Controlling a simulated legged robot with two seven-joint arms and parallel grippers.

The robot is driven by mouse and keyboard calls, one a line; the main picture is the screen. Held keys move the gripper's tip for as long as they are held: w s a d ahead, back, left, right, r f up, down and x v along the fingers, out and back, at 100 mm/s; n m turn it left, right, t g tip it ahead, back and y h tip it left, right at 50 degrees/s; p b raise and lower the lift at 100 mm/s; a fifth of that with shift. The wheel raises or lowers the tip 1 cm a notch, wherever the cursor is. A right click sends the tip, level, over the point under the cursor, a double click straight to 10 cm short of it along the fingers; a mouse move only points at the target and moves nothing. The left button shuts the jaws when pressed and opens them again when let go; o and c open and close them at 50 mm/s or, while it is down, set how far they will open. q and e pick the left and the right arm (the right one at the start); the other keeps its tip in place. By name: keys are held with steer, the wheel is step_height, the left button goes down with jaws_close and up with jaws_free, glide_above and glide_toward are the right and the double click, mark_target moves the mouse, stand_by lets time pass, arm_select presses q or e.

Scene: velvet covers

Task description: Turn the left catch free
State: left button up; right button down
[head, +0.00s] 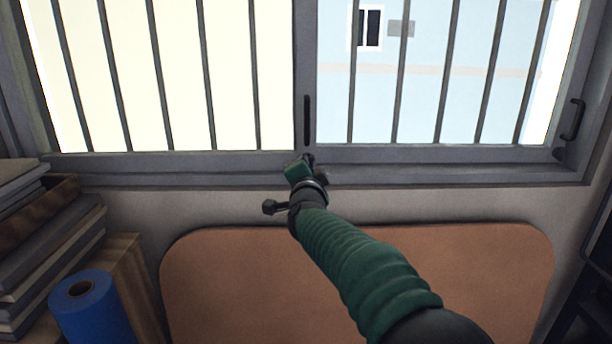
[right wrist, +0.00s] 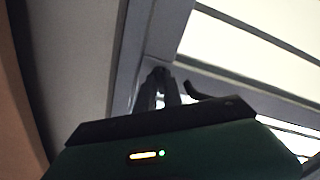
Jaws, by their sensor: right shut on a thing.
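The left catch (right wrist: 159,72) is a small dark piece low on the window's middle upright, seen in the right wrist view. My right gripper (head: 308,161) reaches up to it from below in the head view, and its body mostly hides the catch there. In the right wrist view the two dark fingers of this gripper (right wrist: 163,82) are closed around the catch. How far the catch is turned cannot be made out. Another small dark catch (head: 560,154) sits at the lower right corner of the window frame. My left gripper is not in view.
The grey sliding window (head: 420,154) has bars behind it, a black middle handle (head: 307,120) and a right handle (head: 573,120). Below stands a rounded brown panel (head: 220,270). Stacked books (head: 50,255) and a blue roll (head: 88,310) fill the left side.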

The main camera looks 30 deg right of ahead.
steer(key=shift+m+b, duration=1.3)
steer(key=shift+m, duration=1.7)
steer(key=c, duration=1.5)
jaws_free()
steer(key=shift+w, duration=0.1)
steer(key=shift+f, duration=0.1)
steer(key=b+v, duration=0.2)
steer(key=v, duration=1.4)
steer(key=shift+s+a+b, duration=0.25)
steer(key=shift+a+b, duration=0.05)
steer(key=shift+b, duration=0.05)
